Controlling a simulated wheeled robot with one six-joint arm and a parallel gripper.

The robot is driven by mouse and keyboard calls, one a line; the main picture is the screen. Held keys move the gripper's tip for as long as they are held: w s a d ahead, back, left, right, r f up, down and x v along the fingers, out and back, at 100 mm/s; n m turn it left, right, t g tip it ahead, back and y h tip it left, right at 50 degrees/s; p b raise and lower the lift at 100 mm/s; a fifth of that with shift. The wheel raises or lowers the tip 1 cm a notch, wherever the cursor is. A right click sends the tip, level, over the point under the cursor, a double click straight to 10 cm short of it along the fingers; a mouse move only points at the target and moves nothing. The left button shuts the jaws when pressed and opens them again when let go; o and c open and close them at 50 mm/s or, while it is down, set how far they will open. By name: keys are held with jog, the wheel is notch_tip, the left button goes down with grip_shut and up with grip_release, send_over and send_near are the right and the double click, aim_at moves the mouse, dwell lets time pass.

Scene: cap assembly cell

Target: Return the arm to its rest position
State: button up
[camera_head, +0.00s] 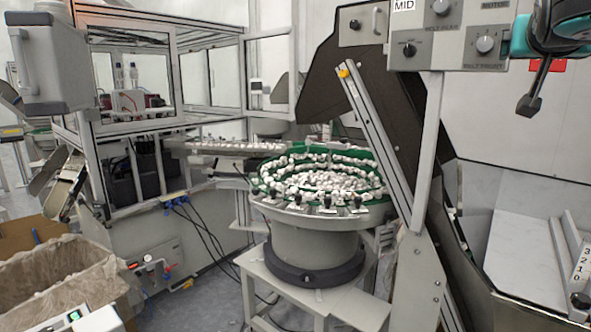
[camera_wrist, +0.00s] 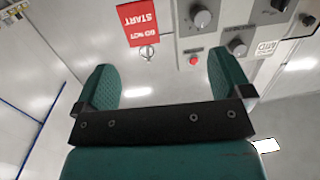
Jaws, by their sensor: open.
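My arm shows at the top right in the camera_head view, with the dark end of my gripper (camera_head: 533,98) hanging down in front of the control panel (camera_head: 462,52). In the wrist view my gripper (camera_wrist: 162,68) has its two teal fingers spread wide apart, with nothing between them. Beyond the fingers is the upside-down panel, with a red DO NOT START sign (camera_wrist: 137,22), several grey knobs (camera_wrist: 201,17) and a red button (camera_wrist: 194,60). The fingers appear apart from the panel.
A round bowl feeder (camera_head: 315,235) full of white caps stands in the middle, with a slanted metal rail (camera_head: 375,130) beside it. A glazed machine frame (camera_head: 150,125) is at the left. A lined cardboard box (camera_head: 60,275) is at the lower left.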

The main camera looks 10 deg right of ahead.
jog(key=a+f+n+g+y, duration=0.2)
jog(key=a+f+n+y, duration=0.75)
jog(key=a+f, duration=0.9)
jog(key=s+a+f+n+g+y, duration=0.3)
jog(key=s+a+f+g, duration=0.2)
jog(key=s, duration=0.4)
jog(key=s+a+f+n+g+y, duration=0.3)
jog(key=s+a+f+g, duration=0.2)
jog(key=s+a+f, duration=0.3)
jog(key=shift+s+a+f+y, duration=0.35)
jog(key=shift+s+a, duration=0.2)
jog(key=shift+s, duration=0.7)
jog(key=shift+r, duration=0.1)
jog(key=shift+c, duration=0.3)
